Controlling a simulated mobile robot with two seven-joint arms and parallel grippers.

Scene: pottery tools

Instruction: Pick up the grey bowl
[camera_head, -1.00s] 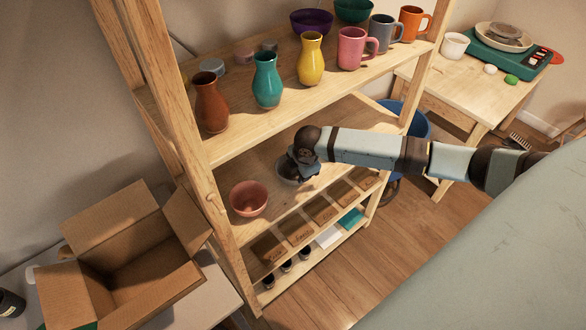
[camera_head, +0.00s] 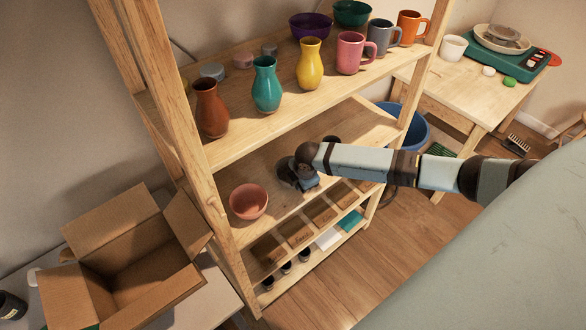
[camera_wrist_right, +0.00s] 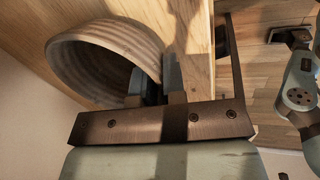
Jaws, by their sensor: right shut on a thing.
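The grey bowl (camera_wrist_right: 95,62) fills the left of the right wrist view, ridged inside and tilted in that picture. My right gripper (camera_wrist_right: 160,82) is shut on its rim, with the fingers at the wall of the bowl. In the head view my right gripper (camera_head: 302,180) is over the middle shelf (camera_head: 265,170), right of a pink bowl (camera_head: 248,201). There the grey bowl is mostly hidden by the gripper. I cannot tell whether it still touches the shelf. My left gripper is not in view.
The upper shelf (camera_head: 235,135) holds vases, mugs and bowls above my arm. A wooden upright (camera_head: 190,130) stands at the left. An open cardboard box (camera_head: 150,265) is at lower left. A side table (camera_head: 465,85) stands at right.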

